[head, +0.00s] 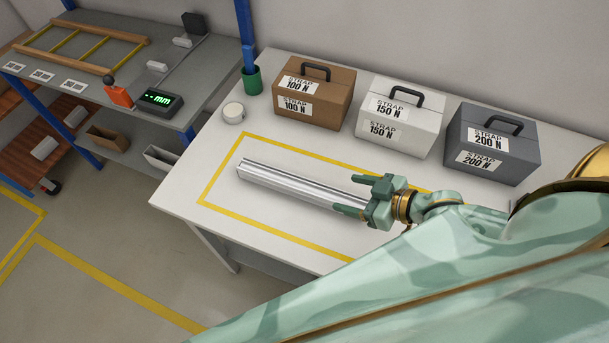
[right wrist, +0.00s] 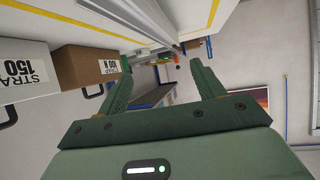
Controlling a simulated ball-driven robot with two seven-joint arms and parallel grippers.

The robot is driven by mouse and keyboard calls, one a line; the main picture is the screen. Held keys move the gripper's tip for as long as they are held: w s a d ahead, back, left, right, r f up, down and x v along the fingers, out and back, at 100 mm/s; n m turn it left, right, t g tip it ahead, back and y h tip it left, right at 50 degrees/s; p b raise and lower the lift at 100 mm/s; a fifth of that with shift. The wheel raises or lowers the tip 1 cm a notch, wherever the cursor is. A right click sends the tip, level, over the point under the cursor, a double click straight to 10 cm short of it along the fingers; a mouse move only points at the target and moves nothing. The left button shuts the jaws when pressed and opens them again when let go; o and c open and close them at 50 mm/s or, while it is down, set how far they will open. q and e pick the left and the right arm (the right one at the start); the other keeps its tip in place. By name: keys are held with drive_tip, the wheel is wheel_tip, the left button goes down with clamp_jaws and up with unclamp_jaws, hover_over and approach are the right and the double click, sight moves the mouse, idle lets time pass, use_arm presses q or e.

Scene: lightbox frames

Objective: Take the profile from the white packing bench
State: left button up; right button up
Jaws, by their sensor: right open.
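The profile (head: 290,186) is a long silver grooved bar. It lies inside the yellow outline on the white packing bench (head: 207,157). Its right end is hidden behind my right gripper (head: 345,194) in the head view. That gripper is open, with its fingers pointing left along the bar. In the right wrist view the profile (right wrist: 150,18) shows at the top, beyond the spread fingers (right wrist: 160,68), and nothing shows held between them. I cannot tell the exact gap between gripper and bar. My left gripper is not in view.
A brown case (head: 315,95), a white case (head: 400,120) and a grey case (head: 490,145) stand along the bench's back. A tape roll (head: 233,113) and a green cup (head: 252,81) stand at the left. A grey table (head: 120,65) with a display (head: 159,101) stands beyond.

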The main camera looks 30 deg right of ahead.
drive_tip(key=b, duration=0.2)
approach(302, 184)
drive_tip(key=x, duration=0.3)
drive_tip(key=shift+w+a+r, duration=0.1)
drive_tip(key=shift+w+r, duration=0.1)
drive_tip(key=shift+w, duration=0.05)
drive_tip(key=shift+w+a+f, duration=0.3)
drive_tip(key=shift+w+f, duration=0.05)
drive_tip(key=b+x, duration=0.1)
drive_tip(key=x, duration=0.3)
drive_tip(key=shift+s+d+f+b, duration=0.1)
drive_tip(key=shift+d+f+b, duration=0.05)
drive_tip(key=shift+f+b, duration=0.15)
drive_tip(key=shift+w+f, duration=0.1)
drive_tip(key=shift+w, duration=0.2)
drive_tip(key=shift+s, duration=0.1)
drive_tip(key=shift+c, duration=1)
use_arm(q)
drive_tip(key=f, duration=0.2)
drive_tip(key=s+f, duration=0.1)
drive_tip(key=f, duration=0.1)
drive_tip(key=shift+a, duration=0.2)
use_arm(e)
drive_tip(key=c, duration=1.1)
